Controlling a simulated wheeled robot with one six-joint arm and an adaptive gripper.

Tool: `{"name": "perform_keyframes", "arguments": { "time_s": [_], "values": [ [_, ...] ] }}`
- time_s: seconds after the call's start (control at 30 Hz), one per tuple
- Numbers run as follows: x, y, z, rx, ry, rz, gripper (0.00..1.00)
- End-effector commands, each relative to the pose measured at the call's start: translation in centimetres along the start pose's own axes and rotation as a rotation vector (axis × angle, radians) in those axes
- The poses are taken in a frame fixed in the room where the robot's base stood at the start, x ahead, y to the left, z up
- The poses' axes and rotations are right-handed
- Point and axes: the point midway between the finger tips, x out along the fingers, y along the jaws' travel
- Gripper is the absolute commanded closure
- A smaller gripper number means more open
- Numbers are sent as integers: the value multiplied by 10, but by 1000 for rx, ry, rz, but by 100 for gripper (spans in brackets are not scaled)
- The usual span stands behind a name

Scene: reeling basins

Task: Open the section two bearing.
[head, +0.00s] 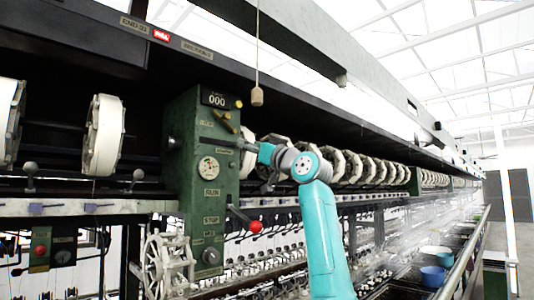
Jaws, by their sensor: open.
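A dark green machine post (188,195) stands left of centre, with a 000 counter (216,100) on top and a round dial (208,168) on its face. A grey bar-like handle (238,145) juts right from the post's upper part. A lever with a red ball knob (256,227) sticks out lower down. I cannot tell which part is the section two bearing. The arm's wrist partly overlaps the handle's right end.
White reels (104,135) hang left of the post, and a row of them (350,165) runs off to the right. A wooden pull (257,96) hangs on a cord above my wrist. A spoked handwheel (168,268) is low left. Basins with blue bowls (432,275) lie right.

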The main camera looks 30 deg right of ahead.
Motion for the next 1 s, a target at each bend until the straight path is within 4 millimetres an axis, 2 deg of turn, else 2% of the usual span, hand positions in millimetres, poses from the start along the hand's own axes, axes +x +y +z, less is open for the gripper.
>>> {"name": "perform_keyframes", "arguments": {
  "time_s": [0.2,0.43,0.6,1.0],
  "values": [
    [-42,1,0,-2,1,2,48],
    [-74,1,0,0,0,1,48],
    [-83,0,0,-1,0,0,48],
    [-83,0,0,0,0,0,48]
  ]
}}
